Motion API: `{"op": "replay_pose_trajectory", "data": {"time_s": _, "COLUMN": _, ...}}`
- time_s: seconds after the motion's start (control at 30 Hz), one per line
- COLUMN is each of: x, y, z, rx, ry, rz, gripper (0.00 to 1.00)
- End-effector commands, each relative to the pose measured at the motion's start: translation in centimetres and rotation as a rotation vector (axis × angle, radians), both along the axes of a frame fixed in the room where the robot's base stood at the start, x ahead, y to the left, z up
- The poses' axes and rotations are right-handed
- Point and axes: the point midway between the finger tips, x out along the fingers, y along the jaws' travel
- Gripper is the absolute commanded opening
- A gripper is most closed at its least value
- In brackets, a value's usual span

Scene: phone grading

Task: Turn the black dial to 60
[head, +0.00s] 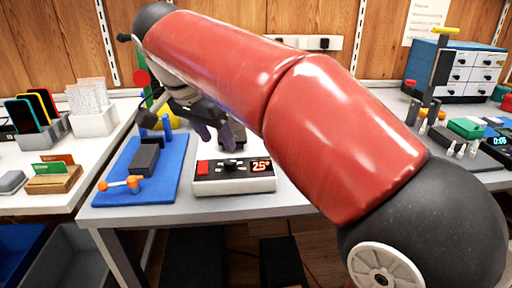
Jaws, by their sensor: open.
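A grey box with a black front panel (245,185) stands on the middle table. The black dial (231,167) sits in the middle of its panel, with a scale around it too small to read. The lit red display (261,167) on the right of the panel seems to read 25. My gripper (214,136) hangs above and behind the box, a little left of the dial. It is open and apart from the dial. My red arm crosses the view from lower right to upper left and hides part of the table.
A red button (203,168) is left of the dial. A blue mat (165,183) with a black block (144,158) and an orange-ended tool (120,185) lies left of the box. A dark object (233,139) stands behind it. The table's front edge is clear.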

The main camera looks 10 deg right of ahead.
Motion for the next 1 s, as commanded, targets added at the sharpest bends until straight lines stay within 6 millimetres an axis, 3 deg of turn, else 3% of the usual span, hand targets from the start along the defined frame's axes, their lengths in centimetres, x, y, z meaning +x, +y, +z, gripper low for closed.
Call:
{"op": "replay_pose_trajectory", "data": {"time_s": 0.17, "x": 0.7, "y": 0.3, "z": -0.5, "rx": 0.009, "ry": -0.005, "rz": -0.038, "gripper": 0.47}}
{"op": "replay_pose_trajectory", "data": {"time_s": 0.6, "x": 2.3, "y": -1.5, "z": -6.2, "rx": 0.011, "ry": -0.005, "rz": -0.036, "gripper": 0.47}}
{"op": "replay_pose_trajectory", "data": {"time_s": 1.0, "x": 2.5, "y": -1.7, "z": -6.9, "rx": 0.012, "ry": -0.006, "rz": -0.036, "gripper": 0.44}}
